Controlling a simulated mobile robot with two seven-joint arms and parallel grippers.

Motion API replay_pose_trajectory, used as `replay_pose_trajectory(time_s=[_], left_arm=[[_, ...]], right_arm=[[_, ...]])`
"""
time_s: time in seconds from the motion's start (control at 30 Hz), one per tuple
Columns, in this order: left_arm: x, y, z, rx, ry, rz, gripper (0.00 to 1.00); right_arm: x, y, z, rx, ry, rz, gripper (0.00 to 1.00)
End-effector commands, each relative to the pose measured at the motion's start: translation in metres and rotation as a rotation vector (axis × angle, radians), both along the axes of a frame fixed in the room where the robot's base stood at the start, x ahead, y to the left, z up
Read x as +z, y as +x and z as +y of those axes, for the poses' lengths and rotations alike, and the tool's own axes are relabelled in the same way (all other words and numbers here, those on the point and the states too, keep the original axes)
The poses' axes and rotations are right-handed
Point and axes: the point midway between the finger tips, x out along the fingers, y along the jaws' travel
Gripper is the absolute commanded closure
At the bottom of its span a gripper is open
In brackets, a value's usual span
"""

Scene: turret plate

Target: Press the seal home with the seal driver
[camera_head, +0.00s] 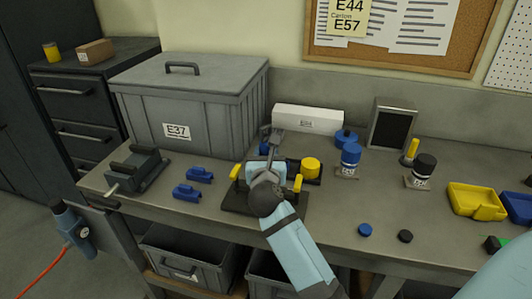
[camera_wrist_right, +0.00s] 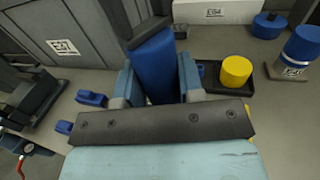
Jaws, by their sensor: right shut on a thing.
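My right gripper (camera_head: 266,168) is above a dark base plate (camera_head: 236,201) with yellow handles near the middle of the bench. In the right wrist view the fingers (camera_wrist_right: 157,82) are shut on a blue block (camera_wrist_right: 153,62) with a dark grey bar across its far end; it looks like the seal driver. The grey end (camera_head: 274,138) also shows beyond the gripper in the head view. My gripper and arm hide most of the plate's middle. I cannot make out the seal, or whether the driver touches anything. My left gripper is not in view.
A yellow cylinder (camera_head: 311,166) stands on a black tray right of the gripper. A large grey box (camera_head: 190,100) stands at the back left. Blue clamps (camera_head: 187,192) lie left of the plate. Blue (camera_head: 350,157) and black-topped (camera_head: 423,166) containers stand right; front right has small caps (camera_head: 365,230).

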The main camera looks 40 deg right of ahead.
Motion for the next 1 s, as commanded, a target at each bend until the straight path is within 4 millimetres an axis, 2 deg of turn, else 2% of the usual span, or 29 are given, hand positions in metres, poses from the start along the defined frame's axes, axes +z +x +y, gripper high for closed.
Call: replay_pose_trajectory(time_s=[0.03,0.2,1.0], left_arm=[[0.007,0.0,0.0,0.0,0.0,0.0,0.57],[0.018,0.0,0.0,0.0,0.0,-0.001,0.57],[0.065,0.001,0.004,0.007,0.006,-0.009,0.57]], right_arm=[[0.007,0.0,0.0,0.0,-0.001,-0.002,0.93],[0.02,0.0,0.0,0.0,-0.002,-0.006,0.93],[0.071,0.0,0.0,0.001,-0.004,-0.012,0.93]])
